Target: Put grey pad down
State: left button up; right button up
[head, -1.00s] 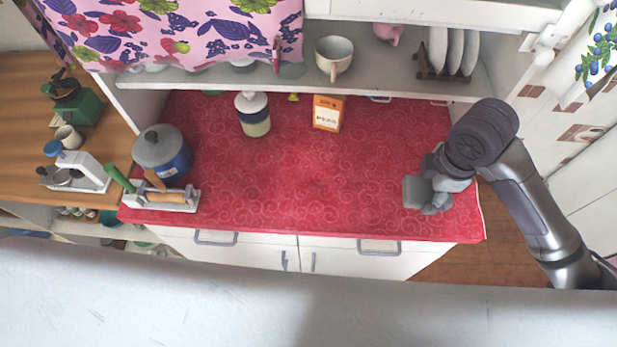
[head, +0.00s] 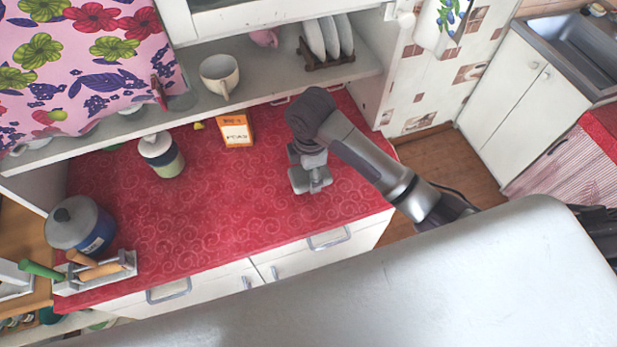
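My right gripper (head: 312,178) reaches in from the right over the right part of the red counter (head: 225,200). A small light grey block, which looks like the grey pad (head: 299,180), sits between its fingers. The fingers partly cover the pad. The pad is low over the cloth; I cannot tell whether it touches. My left gripper is not in view.
An orange-and-white box (head: 236,130) and a lidded jar (head: 161,155) stand at the back. A blue pot (head: 82,226) and a utensil holder (head: 95,275) stand at the left end. The middle of the counter is clear. A shelf (head: 270,95) overhangs the back.

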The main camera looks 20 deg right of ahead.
aim_at(309, 181)
notch_tip(309, 181, down, 4)
jog(key=shift+w+r+p, duration=0.1)
jog(key=shift+r+p, duration=0.1)
jog(key=shift+p, duration=0.55)
jog(key=shift+f, duration=0.35)
jog(key=o, duration=1)
jog(key=shift+r, duration=0.1)
